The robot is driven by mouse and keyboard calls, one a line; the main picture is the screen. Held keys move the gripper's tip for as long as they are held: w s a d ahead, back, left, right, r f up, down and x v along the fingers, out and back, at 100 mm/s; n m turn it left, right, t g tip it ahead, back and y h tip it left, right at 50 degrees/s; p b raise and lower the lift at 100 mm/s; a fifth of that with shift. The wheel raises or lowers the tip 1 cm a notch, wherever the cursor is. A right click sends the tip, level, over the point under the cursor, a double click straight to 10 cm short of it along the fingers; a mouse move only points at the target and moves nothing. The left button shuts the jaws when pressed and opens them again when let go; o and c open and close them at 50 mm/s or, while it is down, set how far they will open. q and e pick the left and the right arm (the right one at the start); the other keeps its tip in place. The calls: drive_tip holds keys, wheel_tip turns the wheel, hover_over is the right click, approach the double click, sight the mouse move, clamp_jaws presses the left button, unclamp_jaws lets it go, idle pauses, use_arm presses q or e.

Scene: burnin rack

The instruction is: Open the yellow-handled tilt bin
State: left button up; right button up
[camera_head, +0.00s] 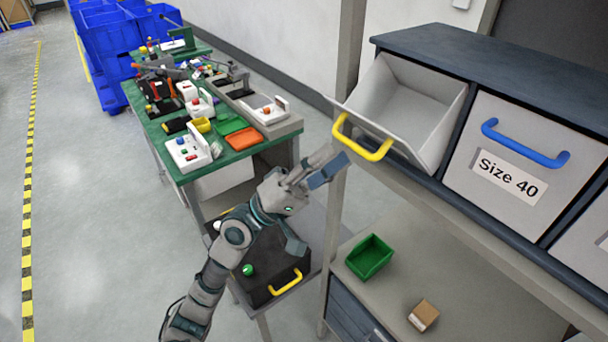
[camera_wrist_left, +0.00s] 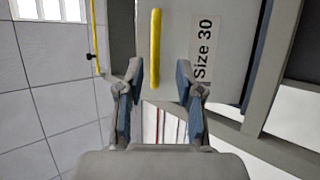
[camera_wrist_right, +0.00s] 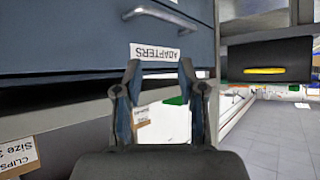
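The yellow-handled tilt bin (camera_head: 410,105) is at the top left of the rack in the head view. It is tipped forward, its open top and empty inside showing. Its yellow handle (camera_head: 362,147) is on the lowered front. My left gripper (camera_head: 322,205) is open just below and left of the handle, apart from it. In the left wrist view, the handle (camera_wrist_left: 154,50) stands upright beyond the gap between the open fingers (camera_wrist_left: 158,75), beside a "Size 30" label (camera_wrist_left: 202,50). In the right wrist view, my right gripper (camera_wrist_right: 160,72) is open and empty.
A "Size 40" bin with a blue handle (camera_head: 525,148) is closed beside it. A green bin (camera_head: 369,257) and a small box (camera_head: 423,315) sit on the shelf below. A dark drawer labelled ADAPTERS (camera_wrist_right: 100,40) is close to my right gripper. A cluttered green table (camera_head: 205,180) stands behind.

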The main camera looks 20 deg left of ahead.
use_arm(q)
drive_tip(key=v, duration=0.8)
drive_tip(key=shift+w+a+r, duration=0.2)
drive_tip(key=shift+a+r, duration=0.05)
drive_tip(key=shift+a, duration=0.05)
use_arm(e)
drive_tip(key=shift+a, duration=0.2)
use_arm(q)
drive_tip(key=shift+d, duration=0.25)
use_arm(e)
drive_tip(key=shift+d, duration=0.15)
